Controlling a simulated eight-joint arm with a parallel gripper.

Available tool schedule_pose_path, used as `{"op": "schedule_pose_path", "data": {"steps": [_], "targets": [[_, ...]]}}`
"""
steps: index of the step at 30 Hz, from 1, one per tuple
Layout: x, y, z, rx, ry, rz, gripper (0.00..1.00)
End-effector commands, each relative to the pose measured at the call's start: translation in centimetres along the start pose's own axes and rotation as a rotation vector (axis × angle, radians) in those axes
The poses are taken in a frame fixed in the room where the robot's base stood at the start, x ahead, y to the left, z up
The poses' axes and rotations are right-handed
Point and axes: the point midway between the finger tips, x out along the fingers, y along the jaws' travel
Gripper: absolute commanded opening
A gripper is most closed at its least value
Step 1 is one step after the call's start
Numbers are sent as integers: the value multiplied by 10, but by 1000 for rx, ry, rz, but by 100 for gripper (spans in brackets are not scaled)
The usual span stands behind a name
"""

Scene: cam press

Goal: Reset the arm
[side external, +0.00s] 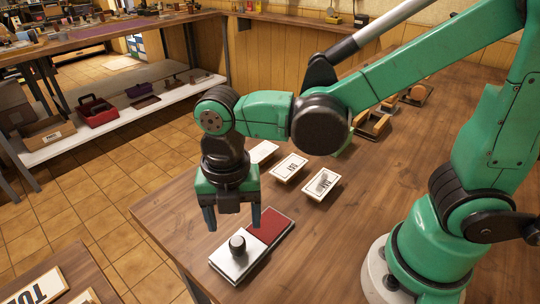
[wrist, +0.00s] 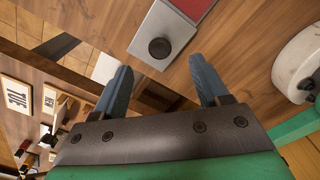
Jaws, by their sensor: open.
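My gripper (side external: 232,219) hangs pointing down over the near left part of the table, its two blue fingers apart with nothing between them. A flat block with a silver plate (side external: 225,261) and a dark red pad (side external: 268,228) lies on the table just below and in front of it. A black round knob (side external: 237,243) stands on the silver plate. In the wrist view the open gripper (wrist: 160,67) shows with the silver plate (wrist: 163,22) and knob (wrist: 159,48) beyond the fingertips. I cannot tell the exact height of the fingertips above the block.
Several white cards on small trays (side external: 289,167) lie behind the gripper, one with a dark object on it (side external: 322,183). Wooden pieces (side external: 374,125) stand farther back. The table's left edge is close to the block. A separate surface with lettered signs (side external: 36,287) is at lower left.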

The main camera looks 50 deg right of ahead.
Motion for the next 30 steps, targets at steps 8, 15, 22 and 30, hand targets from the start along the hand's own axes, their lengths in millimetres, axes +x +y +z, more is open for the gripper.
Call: {"op": "schedule_pose_path", "data": {"steps": [8, 15, 22, 30], "targets": [[0, 0, 0, 6, 0, 1, 68], [-15, -14, 26, 481, -21, 126, 68], [-38, -46, 70, 1445, 51, 421, 68], [-50, -75, 99, 2158, 252, 685, 68]]}}
